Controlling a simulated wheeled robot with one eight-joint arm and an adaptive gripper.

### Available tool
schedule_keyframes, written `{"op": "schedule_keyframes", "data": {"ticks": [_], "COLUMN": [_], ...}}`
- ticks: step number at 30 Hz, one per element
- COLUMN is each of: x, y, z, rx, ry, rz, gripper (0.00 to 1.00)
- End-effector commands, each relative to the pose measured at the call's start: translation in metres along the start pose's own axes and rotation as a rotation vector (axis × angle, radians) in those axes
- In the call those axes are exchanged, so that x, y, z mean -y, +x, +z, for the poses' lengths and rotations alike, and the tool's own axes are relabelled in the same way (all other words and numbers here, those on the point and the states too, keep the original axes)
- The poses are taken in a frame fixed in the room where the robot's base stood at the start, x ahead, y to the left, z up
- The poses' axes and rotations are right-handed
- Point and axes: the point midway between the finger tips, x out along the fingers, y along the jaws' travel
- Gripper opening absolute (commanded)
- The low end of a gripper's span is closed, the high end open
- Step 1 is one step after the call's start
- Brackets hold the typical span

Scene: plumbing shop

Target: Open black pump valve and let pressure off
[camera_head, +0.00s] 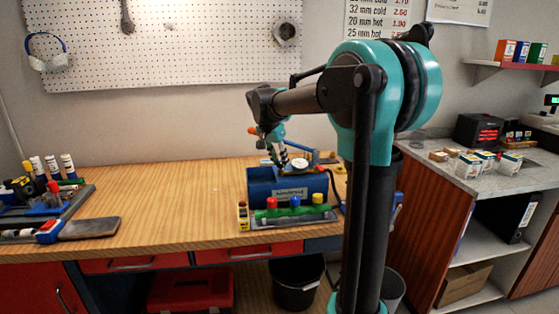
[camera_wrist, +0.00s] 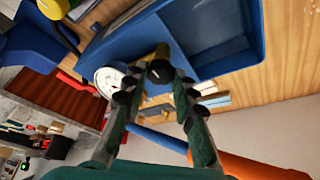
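The blue pump (camera_head: 290,183) stands on the wooden workbench, with a round white gauge (camera_head: 299,163) on top. In the wrist view, the pump's blue open tank (camera_wrist: 210,40) is at the top and the gauge (camera_wrist: 108,80) lies left of my fingers. In the head view my gripper (camera_head: 281,166) points down at the pump's top, and the knob is too small to make out.
A rack with red, blue and yellow caps (camera_head: 295,212) stands in front of the pump. A yellow device (camera_head: 243,215) is at its left end. A tool tray (camera_head: 45,210) lies at the bench's left. A black bin (camera_head: 297,285) is below. The bench between tray and pump is clear.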

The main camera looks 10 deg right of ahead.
Motion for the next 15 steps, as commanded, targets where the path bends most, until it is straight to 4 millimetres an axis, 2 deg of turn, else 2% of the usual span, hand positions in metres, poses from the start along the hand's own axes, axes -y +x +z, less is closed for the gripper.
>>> {"op": "schedule_keyframes", "data": {"ticks": [2,15], "x": [0.0000,-0.0018], "y": [-0.0001,-0.0002], "z": [0.0000,-0.0003], "rx": [0.000,-0.001], "ry": [0.000,-0.086], "rz": [0.000,-0.035], "gripper": [0.00,0.00]}}
